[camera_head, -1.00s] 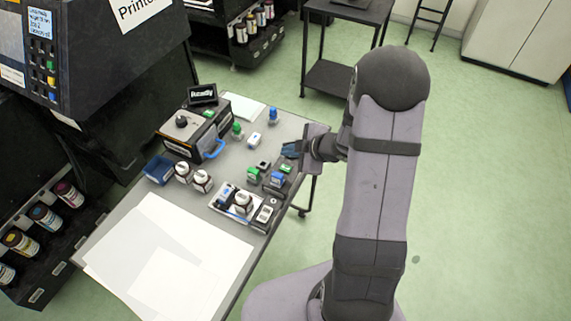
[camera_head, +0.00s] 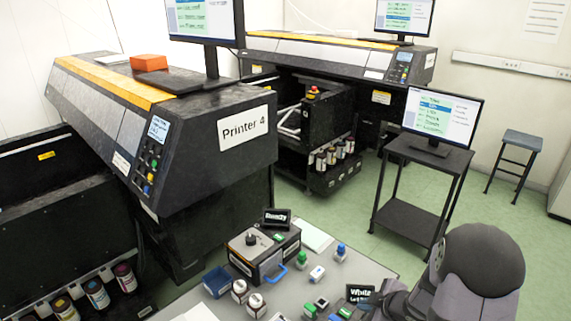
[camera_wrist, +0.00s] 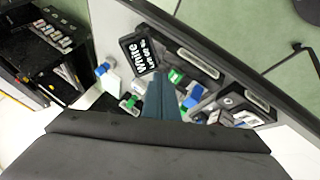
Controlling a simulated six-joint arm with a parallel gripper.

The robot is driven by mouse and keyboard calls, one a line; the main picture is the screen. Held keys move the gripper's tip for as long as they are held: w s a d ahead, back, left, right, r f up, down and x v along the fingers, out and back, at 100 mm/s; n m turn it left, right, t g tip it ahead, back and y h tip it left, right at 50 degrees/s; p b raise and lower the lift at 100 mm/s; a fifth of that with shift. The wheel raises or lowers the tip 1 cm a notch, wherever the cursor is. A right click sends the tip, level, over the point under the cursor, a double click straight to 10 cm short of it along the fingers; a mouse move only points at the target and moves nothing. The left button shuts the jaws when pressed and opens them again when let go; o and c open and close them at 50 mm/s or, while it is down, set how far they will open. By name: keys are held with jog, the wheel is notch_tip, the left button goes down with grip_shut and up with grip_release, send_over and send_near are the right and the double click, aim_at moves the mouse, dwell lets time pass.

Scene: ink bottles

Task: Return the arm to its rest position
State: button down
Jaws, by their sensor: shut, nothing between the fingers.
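My gripper shows in the wrist view (camera_wrist: 165,96) as two blue-grey fingers shut together with nothing between them. It is above the grey table (camera_head: 331,279), over the side with small bottles and holders. In the head view my arm (camera_head: 478,268) fills the lower right corner, and the fingers cannot be made out clearly there. A black sign reading "White" (camera_head: 360,293) stands beside the arm; it also shows in the wrist view (camera_wrist: 139,53). I cannot tell how far the fingers are above the things below.
A black stand with a monitor (camera_head: 441,125) is behind.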

jog(key=s+d+f+m+g+h, duration=0.45)
jog(key=s+d+m, duration=0.25)
jog(key=s, duration=0.4)
jog(key=s+m+g, duration=0.4)
jog(key=s, duration=0.5)
jog(key=s+a+r+m+g+y, duration=0.2)
jog(key=s+a+r+m+y, duration=0.15)
jog(key=s+a+r, duration=0.5)
jog(key=w+a+r+n+t+h, duration=0.1)
jog(key=w+a+r+n+t, duration=0.1)
jog(key=w+a, duration=0.4)
notch_tip(320, 180, up, 2)
jog(key=shift+w+a+r+t, duration=0.25)
jog(key=shift+a+t, duration=0.5)
jog(key=shift+a, duration=0.1)
jog(key=shift+f, duration=0.1)
